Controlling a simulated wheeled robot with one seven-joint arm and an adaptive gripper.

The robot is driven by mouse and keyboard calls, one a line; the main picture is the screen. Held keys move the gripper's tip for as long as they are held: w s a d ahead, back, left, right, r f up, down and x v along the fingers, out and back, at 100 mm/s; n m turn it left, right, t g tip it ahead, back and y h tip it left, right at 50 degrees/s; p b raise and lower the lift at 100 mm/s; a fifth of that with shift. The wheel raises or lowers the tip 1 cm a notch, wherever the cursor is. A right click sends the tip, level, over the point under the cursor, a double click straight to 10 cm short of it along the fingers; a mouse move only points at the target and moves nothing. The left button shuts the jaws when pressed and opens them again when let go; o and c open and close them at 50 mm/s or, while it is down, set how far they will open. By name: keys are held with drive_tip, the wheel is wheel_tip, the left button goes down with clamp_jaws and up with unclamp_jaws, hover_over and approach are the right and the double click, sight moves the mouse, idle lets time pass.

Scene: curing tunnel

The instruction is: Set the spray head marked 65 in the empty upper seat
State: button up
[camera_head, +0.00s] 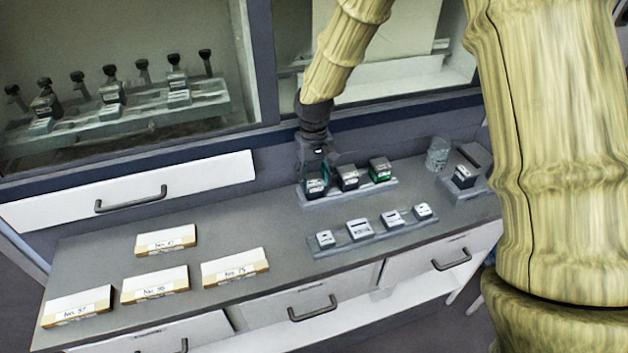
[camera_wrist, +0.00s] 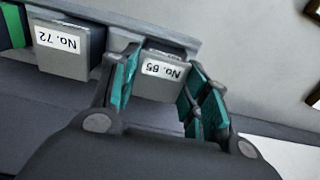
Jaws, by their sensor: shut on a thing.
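The grey spray head marked No. 65 (camera_wrist: 162,75) is between the two teal-padded fingers of my gripper (camera_wrist: 160,92) in the wrist view. Its label reads upside down there. In the head view my gripper (camera_head: 316,170) points down over the left end of the back rack (camera_head: 335,197), shut on the leftmost block (camera_head: 314,189). The block marked No. 72 (camera_wrist: 68,47) stands beside it, also in the middle of that rack in the head view (camera_head: 347,179). I cannot tell whether the held block touches the rack. No empty upper seat is clear to me.
A green-sided block (camera_head: 380,170) stands at the rack's right end. A front rack (camera_head: 340,245) holds several grey blocks. A glass (camera_head: 438,153) and a small stand (camera_head: 478,186) are at right. Several numbered boxes (camera_head: 235,268) lie at left. Dark-knobbed pieces stand on a stepped rack (camera_head: 200,104) behind glass.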

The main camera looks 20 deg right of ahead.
sight(314, 179)
drive_tip(key=shift+r+p, duration=2.5)
drive_tip(key=shift+r, duration=0.45)
drive_tip(key=shift+r, duration=0.1)
drive_tip(key=shift+r+p, duration=1.4)
drive_tip(key=shift+r, duration=0.1)
